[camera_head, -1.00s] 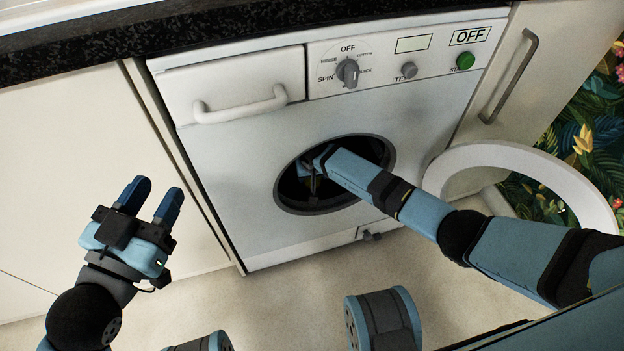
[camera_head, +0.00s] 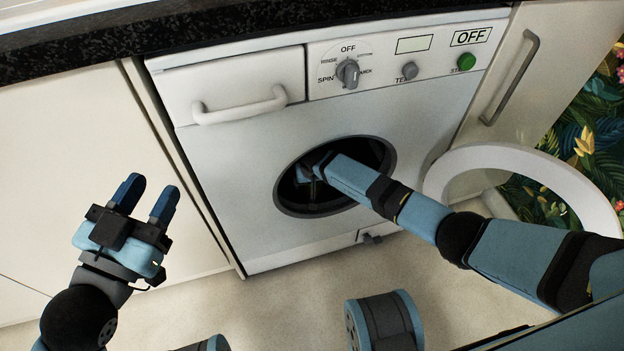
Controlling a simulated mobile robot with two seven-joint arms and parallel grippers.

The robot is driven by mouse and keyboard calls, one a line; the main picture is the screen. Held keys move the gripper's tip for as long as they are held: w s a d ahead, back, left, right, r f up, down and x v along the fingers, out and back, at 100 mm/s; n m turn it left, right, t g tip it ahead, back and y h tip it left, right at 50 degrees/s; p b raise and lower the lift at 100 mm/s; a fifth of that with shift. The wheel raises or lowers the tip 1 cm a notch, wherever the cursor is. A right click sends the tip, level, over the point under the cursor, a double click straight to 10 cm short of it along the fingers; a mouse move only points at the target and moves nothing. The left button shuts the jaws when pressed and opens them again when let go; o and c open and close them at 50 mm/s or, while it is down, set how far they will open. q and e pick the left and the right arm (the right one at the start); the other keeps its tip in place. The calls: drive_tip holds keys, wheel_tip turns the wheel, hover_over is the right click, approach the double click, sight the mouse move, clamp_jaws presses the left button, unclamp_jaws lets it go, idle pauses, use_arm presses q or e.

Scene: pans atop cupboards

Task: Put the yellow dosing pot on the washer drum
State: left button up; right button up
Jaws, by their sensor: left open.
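The washer (camera_head: 240,160) stands in front of me with its round door (camera_head: 590,190) swung open to the right. The dark drum opening (camera_head: 292,193) is at the middle of its front. My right arm reaches in from the right, and my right gripper (camera_head: 308,178) is inside the opening, in shadow. Its fingers are too dark to tell open from shut. I cannot see the yellow dosing pot; it may be hidden in the drum. My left gripper (camera_head: 146,200) is open and empty in front of the cream cupboard, left of the washer.
A closed detergent drawer with a white handle (camera_head: 240,106) is at the washer's upper left. A dark worktop (camera_head: 220,28) runs above. Cream cupboards (camera_head: 70,170) flank the washer on the left and right. The floor (camera_head: 290,285) in front is clear apart from my own parts.

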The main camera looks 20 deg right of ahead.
drive_tip(key=shift+r, duration=0.5)
drive_tip(key=shift+r+p, duration=0.6)
drive_tip(key=shift+r, duration=0.3)
drive_tip(key=p+v, duration=0.2)
drive_tip(key=v, duration=0.1)
drive_tip(key=shift+d+r, duration=0.1)
drive_tip(key=shift+r, duration=0.15)
drive_tip(key=s+p, duration=0.1)
drive_tip(key=s, duration=0.2)
drive_tip(key=s+p, duration=0.1)
drive_tip(key=s, duration=0.2)
drive_tip(key=s+a+p, duration=0.1)
drive_tip(key=s, duration=0.2)
drive_tip(key=shift+s+r+p, duration=0.1)
drive_tip(key=shift+s+p, duration=0.15)
drive_tip(key=shift+p, duration=0.1)
use_arm(q)
drive_tip(key=shift+s+d+r+n+g+y+p, duration=0.2)
drive_tip(key=shift+s+d+n+g, duration=0.25)
drive_tip(key=shift+s+n, duration=0.45)
drive_tip(key=shift+s+d+r+n+g+y+p, duration=0.15)
drive_tip(key=shift+s+d+n+g, duration=0.4)
drive_tip(key=shift+n, duration=0.65)
use_arm(e)
drive_tip(key=shift+s+a, duration=0.2)
drive_tip(key=shift+s, duration=1.3)
use_arm(q)
drive_tip(key=shift+a, duration=0.1)
